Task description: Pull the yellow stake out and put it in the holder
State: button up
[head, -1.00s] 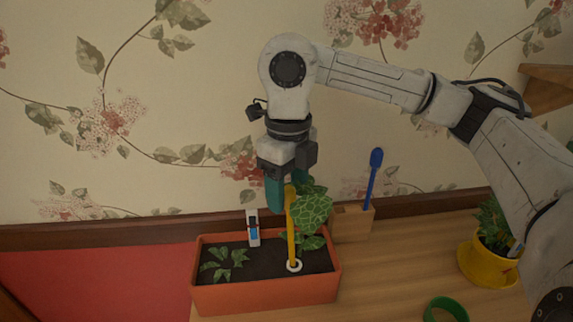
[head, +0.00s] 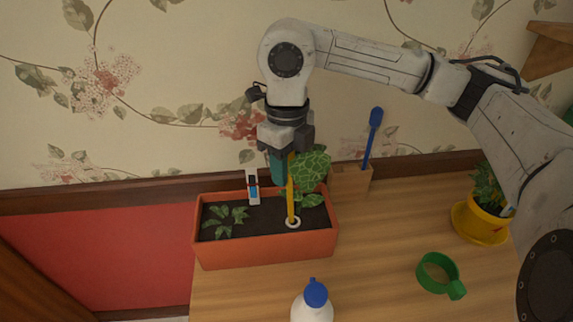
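The yellow stake (head: 291,195) stands upright in the orange planter (head: 265,250). Its foot is in the soil inside a white ring (head: 293,222), beside a leafy plant (head: 312,170). My gripper (head: 279,168) points down at the stake's upper end, its teal finger beside and overlapping the stake. Only one finger shows clearly, so I cannot tell whether it is shut on the stake. A wooden holder (head: 350,181) stands behind the planter's right end, with a blue tool (head: 373,135) upright in it.
A white gauge (head: 253,187) stands at the planter's back. A white bottle with a blue cap (head: 313,302) is in front.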

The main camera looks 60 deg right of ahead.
grip_shut()
jog(key=shift+r+p, duration=1.8)
jog(key=shift+r, duration=3)
